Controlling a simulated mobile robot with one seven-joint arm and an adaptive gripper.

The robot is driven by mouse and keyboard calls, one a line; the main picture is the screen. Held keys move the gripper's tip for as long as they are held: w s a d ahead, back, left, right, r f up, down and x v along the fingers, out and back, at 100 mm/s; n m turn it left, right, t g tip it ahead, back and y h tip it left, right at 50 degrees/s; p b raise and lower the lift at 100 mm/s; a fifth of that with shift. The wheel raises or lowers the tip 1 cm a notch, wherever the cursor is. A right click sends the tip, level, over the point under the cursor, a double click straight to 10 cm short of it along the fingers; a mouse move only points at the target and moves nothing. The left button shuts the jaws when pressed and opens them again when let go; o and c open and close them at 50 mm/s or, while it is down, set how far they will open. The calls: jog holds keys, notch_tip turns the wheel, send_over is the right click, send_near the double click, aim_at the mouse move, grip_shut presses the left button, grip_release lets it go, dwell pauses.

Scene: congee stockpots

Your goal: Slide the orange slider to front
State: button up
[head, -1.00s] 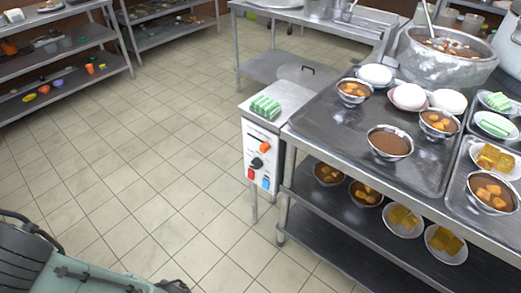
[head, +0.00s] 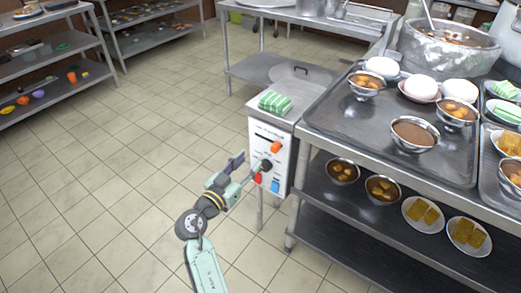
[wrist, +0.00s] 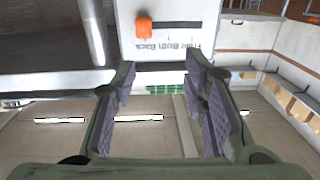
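The orange slider (head: 275,147) sits at the right end of a dark slot on the white front panel (head: 258,150) of a small metal unit. In the wrist view the orange slider (wrist: 143,27) is near the top, at the left end of its slot (wrist: 180,28), with a dark printed label beside the slot that is hard to read. My gripper (head: 246,171) is in front of the panel, left of and lower than the slider. In the wrist view my gripper (wrist: 160,88) has its two padded fingers wide apart and nothing between them. It appears clear of the slider.
Below the slider are a black knob (head: 266,166), a red switch (head: 257,178) and a blue switch (head: 275,185). A green striped cloth (head: 275,102) lies on the unit's top. A counter with bowls on a tray (head: 345,125) stands close on the right. Floor at left is clear.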

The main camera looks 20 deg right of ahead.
aim_at(273, 148)
jog(key=shift+m+g+h, duration=0.3)
jog(key=shift+g, duration=0.1)
jog(key=p+x, duration=0.1)
jog(key=x, duration=0.2)
jog(key=s+p+x, duration=0.1)
jog(key=x, duration=0.3)
jog(key=d+p+x, duration=0.1)
jog(key=x, duration=0.2)
jog(key=shift+d+f, duration=0.25)
jog(key=shift+f, duration=0.15)
jog(key=shift+w+d+f, duration=0.1)
jog(key=shift+w+d, duration=0.15)
jog(key=shift+w, duration=0.05)
grip_shut()
